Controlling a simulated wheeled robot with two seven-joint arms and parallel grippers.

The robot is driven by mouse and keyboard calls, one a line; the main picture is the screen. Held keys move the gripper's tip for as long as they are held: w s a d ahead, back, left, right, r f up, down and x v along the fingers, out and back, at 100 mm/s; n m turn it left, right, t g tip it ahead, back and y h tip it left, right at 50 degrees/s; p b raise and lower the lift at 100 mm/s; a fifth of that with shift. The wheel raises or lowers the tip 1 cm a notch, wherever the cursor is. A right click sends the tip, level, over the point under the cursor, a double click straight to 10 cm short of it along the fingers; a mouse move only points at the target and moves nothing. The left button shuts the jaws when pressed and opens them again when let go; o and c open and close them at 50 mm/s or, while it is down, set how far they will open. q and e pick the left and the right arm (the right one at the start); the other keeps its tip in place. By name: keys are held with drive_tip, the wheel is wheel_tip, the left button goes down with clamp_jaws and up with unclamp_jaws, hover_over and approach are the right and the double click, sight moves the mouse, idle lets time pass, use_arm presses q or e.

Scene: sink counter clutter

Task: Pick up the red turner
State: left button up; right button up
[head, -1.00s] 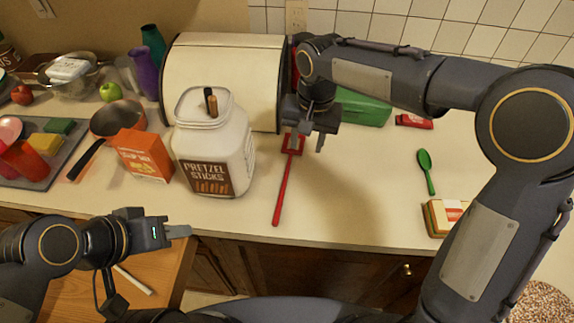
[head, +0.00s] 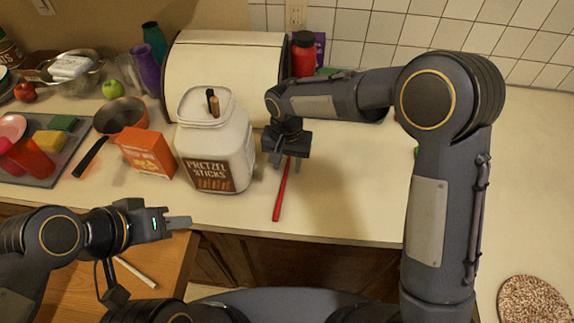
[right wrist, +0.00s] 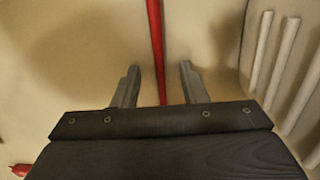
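The red turner (head: 281,193) lies on the counter, its handle pointing toward the front edge. Its head is hidden behind my right gripper in the head view. My right gripper (head: 286,166) is open above it. In the right wrist view, the red handle (right wrist: 156,45) runs between the two spread fingers (right wrist: 158,88), with a gap on each side. My left gripper (head: 190,222) is at the lower left, away from the turner, over the counter's front edge; its finger spacing is unclear.
The pretzel sticks jar (head: 214,145) stands close to the left of my right gripper. A bread box (head: 226,70) and a red bottle (head: 303,55) stand behind. An orange box (head: 146,152) and a pan (head: 120,115) are further left. The counter to the right of the turner looks clear.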

clamp_jaws()
drive_tip(key=shift+r, duration=0.2)
